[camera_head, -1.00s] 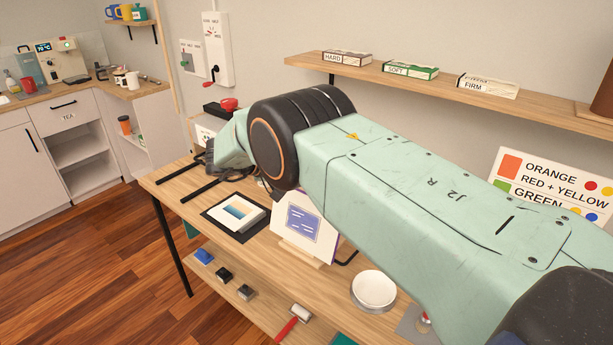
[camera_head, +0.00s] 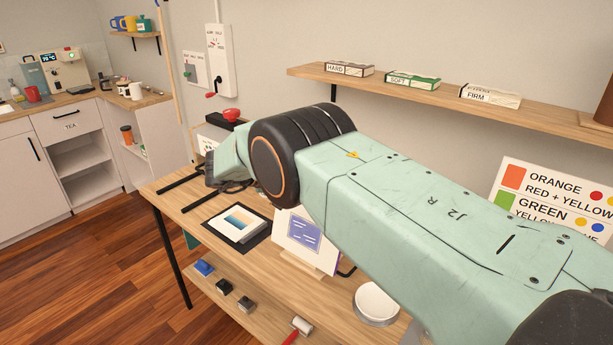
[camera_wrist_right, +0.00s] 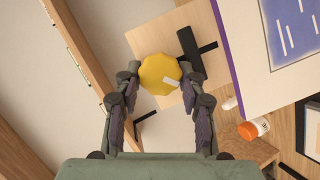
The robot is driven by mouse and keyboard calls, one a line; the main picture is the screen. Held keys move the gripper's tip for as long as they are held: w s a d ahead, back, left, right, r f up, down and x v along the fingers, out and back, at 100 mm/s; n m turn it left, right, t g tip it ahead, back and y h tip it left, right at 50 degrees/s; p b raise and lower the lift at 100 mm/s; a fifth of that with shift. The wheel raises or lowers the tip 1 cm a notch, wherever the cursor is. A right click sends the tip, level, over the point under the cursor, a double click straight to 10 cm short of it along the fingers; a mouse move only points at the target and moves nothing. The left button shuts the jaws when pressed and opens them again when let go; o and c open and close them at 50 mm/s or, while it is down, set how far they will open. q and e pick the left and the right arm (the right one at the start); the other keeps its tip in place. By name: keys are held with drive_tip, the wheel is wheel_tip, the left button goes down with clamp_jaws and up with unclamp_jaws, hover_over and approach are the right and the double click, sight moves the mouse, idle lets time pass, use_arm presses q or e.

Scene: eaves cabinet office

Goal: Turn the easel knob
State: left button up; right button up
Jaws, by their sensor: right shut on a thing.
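The easel knob (camera_wrist_right: 158,72) is a yellow many-sided disc with a white mark pointing to the right in the right wrist view. My right gripper (camera_wrist_right: 160,80) is shut on it, one finger on each side. Behind the knob are a pale wooden board (camera_wrist_right: 205,28) and a dark bar (camera_wrist_right: 190,55). A white card with a purple panel (camera_head: 303,233) stands on the desk in the head view, partly behind my right arm; it also shows in the wrist view (camera_wrist_right: 292,30). My left gripper is out of view.
A framed picture (camera_head: 238,222) and a white round dish (camera_head: 376,300) lie on the wooden desk (camera_head: 172,188). A shelf (camera_head: 310,73) with several boxes hangs above. A red-topped object (camera_head: 231,114) stands at the desk's back. Floor at left is clear.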

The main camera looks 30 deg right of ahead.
drive_tip(key=shift+s+d+f+g, duration=0.1)
drive_tip(key=shift+s+f+g, duration=0.25)
drive_tip(key=shift+f, duration=0.1)
drive_tip(key=o, duration=1)
drive_tip(key=shift+c, duration=0.2)
drive_tip(key=shift+o, duration=0.9)
drive_tip(key=shift+s+d+r, duration=0.1)
drive_tip(key=shift+r, duration=0.15)
drive_tip(key=shift+w+a+r, duration=0.1)
drive_tip(key=shift+w+a, duration=0.15)
drive_tip(key=shift+a, duration=0.15)
drive_tip(key=v, duration=0.7)
drive_tip(key=shift+s, duration=0.3)
drive_tip(key=shift+s+r, duration=0.1)
drive_tip(key=shift+r, duration=0.05)
